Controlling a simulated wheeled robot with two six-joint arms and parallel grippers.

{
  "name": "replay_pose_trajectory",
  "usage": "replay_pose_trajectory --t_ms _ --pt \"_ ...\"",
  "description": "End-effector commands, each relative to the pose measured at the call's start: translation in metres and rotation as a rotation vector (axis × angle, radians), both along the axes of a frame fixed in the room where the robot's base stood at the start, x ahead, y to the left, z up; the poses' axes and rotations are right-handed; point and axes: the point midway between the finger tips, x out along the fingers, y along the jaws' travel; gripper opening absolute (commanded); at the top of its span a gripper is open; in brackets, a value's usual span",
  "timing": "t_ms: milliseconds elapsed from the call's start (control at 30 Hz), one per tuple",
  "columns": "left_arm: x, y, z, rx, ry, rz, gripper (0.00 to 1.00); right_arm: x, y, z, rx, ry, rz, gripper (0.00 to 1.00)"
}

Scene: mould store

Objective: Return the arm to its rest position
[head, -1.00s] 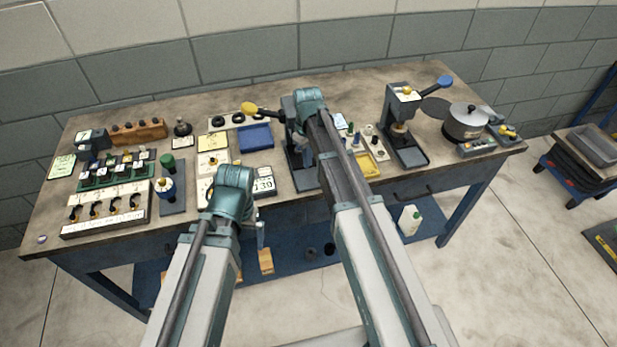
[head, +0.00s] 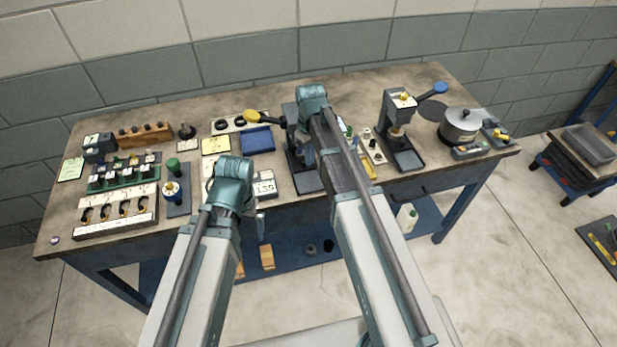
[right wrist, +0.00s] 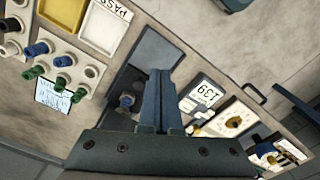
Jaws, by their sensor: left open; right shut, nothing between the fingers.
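My left arm comes in from the left in the head view, its teal wrist in front of the bench's front edge.
The bench (head: 290,85) holds a numbered display (head: 264,187), a blue tray (head: 257,139), a second press (head: 400,130), a pot (head: 461,126) and a rack of small parts (head: 118,210). A cart (head: 580,160) stands at right.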

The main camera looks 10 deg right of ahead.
Motion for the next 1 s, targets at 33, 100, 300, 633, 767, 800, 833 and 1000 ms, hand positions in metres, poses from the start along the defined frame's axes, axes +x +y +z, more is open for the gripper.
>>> replay_pose_trajectory --t_ms 33,100,300,633,767,800,833,1000 --pt "0.0 0.0 0.007 0.0 0.0 0.0 1.0 -0.002 0.0 0.007 0.0 0.0 0.0 0.0" --pt "0.0 0.0 0.011 0.0 0.0 0.0 1.0 -0.004 0.0 0.011 0.0 0.0 0.0 0.0" --pt "0.0 0.0 0.01 0.0 0.0 0.0 1.0 -0.004 0.0 0.01 0.0 0.0 0.0 0.0" --pt "0.0 0.0 0.01 0.0 0.0 0.0 1.0 -0.005 0.0 0.01 0.0 0.0 0.0 0.0" --pt "0.0 0.0 0.003 0.0 0.0 0.0 1.0 -0.027 0.016 0.003 -0.008 0.006 -0.014 0.0" --pt "0.0 0.0 -0.001 0.0 0.0 0.0 1.0 -0.043 0.027 -0.001 -0.015 0.008 -0.027 0.0" --pt "0.0 0.0 -0.005 0.0 0.0 0.0 1.0 -0.057 0.035 -0.005 -0.021 0.011 -0.039 0.0" --pt "0.0 0.0 -0.023 0.0 0.0 0.001 1.0 -0.138 0.078 -0.022 -0.065 0.019 -0.125 0.0"
